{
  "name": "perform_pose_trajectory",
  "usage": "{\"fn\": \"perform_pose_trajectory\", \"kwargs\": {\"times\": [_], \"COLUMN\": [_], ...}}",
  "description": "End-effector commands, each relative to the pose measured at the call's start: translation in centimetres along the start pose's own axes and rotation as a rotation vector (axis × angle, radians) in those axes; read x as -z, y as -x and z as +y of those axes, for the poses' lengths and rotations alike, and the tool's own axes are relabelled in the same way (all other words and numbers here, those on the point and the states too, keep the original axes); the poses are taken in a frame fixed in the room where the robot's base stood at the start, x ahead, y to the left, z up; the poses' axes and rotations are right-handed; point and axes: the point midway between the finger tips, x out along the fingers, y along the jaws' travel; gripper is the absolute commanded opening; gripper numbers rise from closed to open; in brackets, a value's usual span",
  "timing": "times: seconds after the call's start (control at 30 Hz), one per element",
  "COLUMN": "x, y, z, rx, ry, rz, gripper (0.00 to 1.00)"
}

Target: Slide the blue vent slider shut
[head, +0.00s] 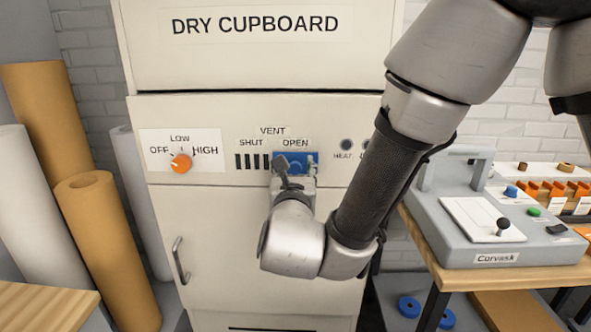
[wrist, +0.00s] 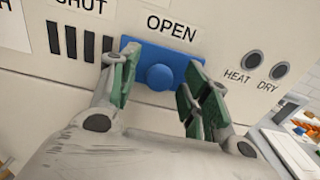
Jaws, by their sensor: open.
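The blue vent slider (head: 309,158) is a flat plate on the front of the dry cupboard, under the OPEN label. In the wrist view the slider (wrist: 160,57) shows a round blue knob at its middle. Dark vent slots (wrist: 80,42) lie uncovered to its left, under the SHUT label. My gripper (wrist: 158,82) is open, with one green-padded finger on each side of the knob. I cannot tell whether either finger touches the slider. In the head view my gripper (head: 294,168) hides part of the slider.
An orange dial (head: 181,163) sits left of the vent, and HEAT and DRY indicators (wrist: 254,60) sit right of it. A cupboard handle (head: 180,262) is below. A bench with a grey Corvask machine (head: 470,232) stands at right. Tall rolls (head: 108,240) lean at left.

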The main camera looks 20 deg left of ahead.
Motion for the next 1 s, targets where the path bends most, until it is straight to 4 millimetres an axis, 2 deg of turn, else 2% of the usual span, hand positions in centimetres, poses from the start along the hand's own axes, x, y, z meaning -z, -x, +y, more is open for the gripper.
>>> {"fn": "perform_pose_trajectory", "kwargs": {"times": [0.33, 0.5, 0.6, 0.8, 0.87, 1.0], "x": [0.0, 0.0, 0.0, 0.0, 0.0, 0.0], "y": [-0.6, -0.6, -0.5, -0.5, -0.5, -0.5], "z": [0.0, 0.0, 0.0, 0.5, 1.5, 5.0], "rx": [0.0, 0.0, 0.0, -0.001, -0.003, -0.004], "ry": [0.0, 0.0, 0.0, 0.0, -0.001, -0.002], "rz": [0.001, 0.001, 0.001, 0.0, 0.0, 0.0], "gripper": [0.45, 0.14, 0.0, 0.0, 0.0, 0.0]}}
